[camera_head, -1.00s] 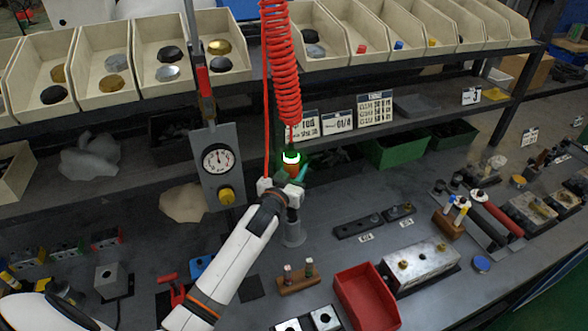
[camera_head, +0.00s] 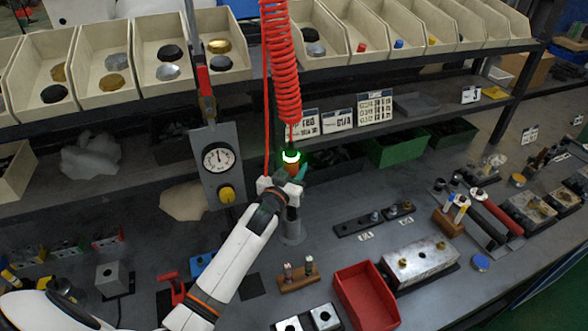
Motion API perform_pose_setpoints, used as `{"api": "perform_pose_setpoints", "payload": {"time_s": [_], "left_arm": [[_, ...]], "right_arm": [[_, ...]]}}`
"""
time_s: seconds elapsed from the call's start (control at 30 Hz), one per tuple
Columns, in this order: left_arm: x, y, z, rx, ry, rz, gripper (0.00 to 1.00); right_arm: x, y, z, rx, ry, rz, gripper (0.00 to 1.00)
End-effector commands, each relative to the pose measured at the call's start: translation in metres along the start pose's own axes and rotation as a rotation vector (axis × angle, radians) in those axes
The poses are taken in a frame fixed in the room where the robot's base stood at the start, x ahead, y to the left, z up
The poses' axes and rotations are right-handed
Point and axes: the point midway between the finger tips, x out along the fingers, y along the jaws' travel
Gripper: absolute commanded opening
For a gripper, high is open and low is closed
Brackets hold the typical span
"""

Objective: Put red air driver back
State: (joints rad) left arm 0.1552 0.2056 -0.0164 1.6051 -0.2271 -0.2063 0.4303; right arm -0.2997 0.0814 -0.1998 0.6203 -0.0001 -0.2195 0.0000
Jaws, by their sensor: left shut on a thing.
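The air driver (camera_head: 291,162) hangs upright at the lower end of the red coiled hose (camera_head: 281,62). Its visible upper part is orange and green with a bright white ring. My left gripper (camera_head: 284,186) is shut on it from the front, and the gripper hides its lower part. A grey cylindrical holder (camera_head: 292,232) stands on the bench directly below the gripper. I cannot tell whether the driver's tip is inside the holder. My right gripper is not in view.
A gauge panel (camera_head: 219,168) with a yellow knob stands just left of the gripper. A shelf of cream bins (camera_head: 104,101) runs above. A red tray (camera_head: 366,296), a metal valve block (camera_head: 420,262) and a small wooden peg rack (camera_head: 298,281) lie on the bench in front.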

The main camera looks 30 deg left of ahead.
Motion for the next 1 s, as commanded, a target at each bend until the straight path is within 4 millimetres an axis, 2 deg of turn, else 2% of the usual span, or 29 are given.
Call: {"api": "perform_pose_setpoints", "payload": {"time_s": [0.5,1.0], "left_arm": [[0.001,0.0,0.003,0.0,-0.007,-0.001,0.0],[0.001,0.0,-0.007,0.0,-0.007,0.0,0.0]], "right_arm": [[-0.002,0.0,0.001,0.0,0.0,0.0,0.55],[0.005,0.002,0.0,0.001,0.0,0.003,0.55]]}}
